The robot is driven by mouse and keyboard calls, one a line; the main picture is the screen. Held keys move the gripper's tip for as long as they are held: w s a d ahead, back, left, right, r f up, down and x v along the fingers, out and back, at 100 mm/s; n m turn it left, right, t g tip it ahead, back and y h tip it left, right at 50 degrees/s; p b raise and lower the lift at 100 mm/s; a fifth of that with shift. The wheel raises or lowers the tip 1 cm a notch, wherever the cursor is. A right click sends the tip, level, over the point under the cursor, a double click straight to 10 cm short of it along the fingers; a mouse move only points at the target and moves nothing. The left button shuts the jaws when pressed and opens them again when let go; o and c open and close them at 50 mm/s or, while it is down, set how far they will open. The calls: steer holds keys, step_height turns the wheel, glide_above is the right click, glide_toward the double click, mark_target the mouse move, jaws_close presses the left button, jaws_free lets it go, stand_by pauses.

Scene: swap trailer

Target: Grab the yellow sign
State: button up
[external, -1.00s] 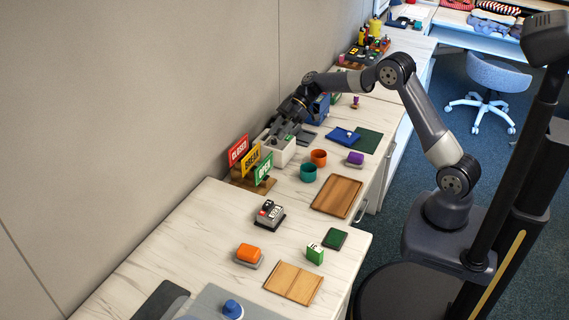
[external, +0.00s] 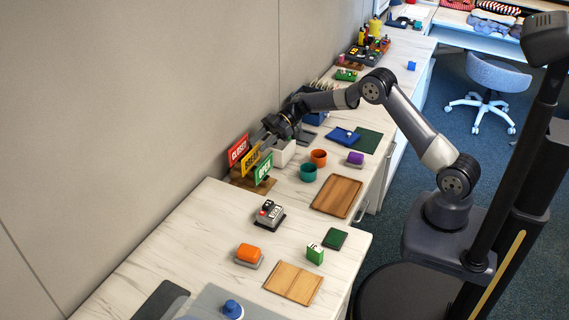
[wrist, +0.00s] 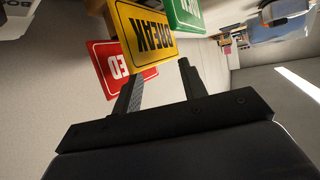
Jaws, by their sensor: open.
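The yellow sign (external: 251,161) stands between the red CLOSED sign (external: 238,150) and the green OPEN sign (external: 264,168) on a wooden holder (external: 238,181). In the wrist view the yellow sign (wrist: 146,40) reads "BREAK" and appears upside down. The red sign (wrist: 112,65) and green sign (wrist: 184,14) flank it there. My gripper (wrist: 160,80) is open, with its two dark fingers pointing toward the yellow sign. In the external view my gripper (external: 262,138) is close beside the signs. I cannot tell whether a finger touches the sign.
A white box (external: 284,152) stands right behind the signs, near my gripper. A teal cup (external: 308,173), an orange cup (external: 319,158) and a wooden tray (external: 337,197) are to the right. The wall runs close along the left side.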

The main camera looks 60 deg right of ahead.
mark_target(252, 164)
steer(key=shift+x, duration=1.45)
steer(key=shift+d, duration=0.1)
steer(key=shift+c, duration=0.3)
jaws_close()
